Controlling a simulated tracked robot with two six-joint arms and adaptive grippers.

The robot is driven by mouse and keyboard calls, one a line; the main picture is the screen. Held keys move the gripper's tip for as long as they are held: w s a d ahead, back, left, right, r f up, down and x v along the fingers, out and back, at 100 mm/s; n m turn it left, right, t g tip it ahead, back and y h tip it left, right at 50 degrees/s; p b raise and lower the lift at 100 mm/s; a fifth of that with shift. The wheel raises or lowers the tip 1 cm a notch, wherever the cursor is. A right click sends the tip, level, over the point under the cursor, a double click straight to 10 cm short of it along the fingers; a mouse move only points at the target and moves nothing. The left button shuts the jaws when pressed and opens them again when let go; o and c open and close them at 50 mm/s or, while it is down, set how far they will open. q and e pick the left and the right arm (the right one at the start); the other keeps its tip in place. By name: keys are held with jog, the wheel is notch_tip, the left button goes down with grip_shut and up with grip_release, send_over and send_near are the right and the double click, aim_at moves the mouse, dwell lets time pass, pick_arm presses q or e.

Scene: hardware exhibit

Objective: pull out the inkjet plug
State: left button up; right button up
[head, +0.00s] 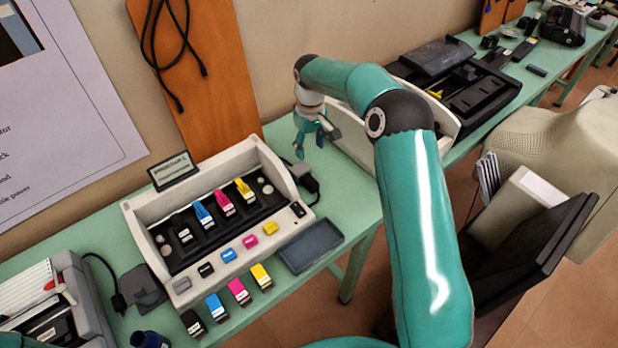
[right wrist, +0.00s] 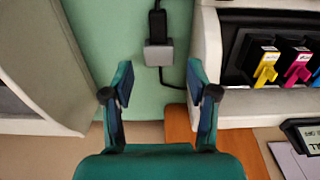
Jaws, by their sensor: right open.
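The inkjet printer (head: 165,215) is an open beige case with several coloured cartridges, on the green bench. Beside its right end is the plug, a black piece (head: 312,186) by a small grey block; in the right wrist view the black plug (right wrist: 157,24) meets the grey block (right wrist: 158,54). A black cable runs from there towards the printer. My right gripper (head: 317,135) is above the bench just behind the plug. In the right wrist view its open, empty fingers (right wrist: 160,85) spread to either side of the block's line, short of it. My left gripper is not in view.
A second beige machine (head: 352,132) stands close to the right of my right gripper. Cartridges and a dark tray (head: 310,245) lie in front of the printer. An orange board (head: 200,70) leans on the wall behind. Bare bench shows between the two machines.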

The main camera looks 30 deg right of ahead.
send_over(312, 181)
notch_tip(312, 181, down, 7)
jog(key=shift+a, duration=0.15)
notch_tip(312, 181, down, 9)
jog(key=b, duration=0.3)
jog(key=shift+r, duration=0.1)
grip_shut()
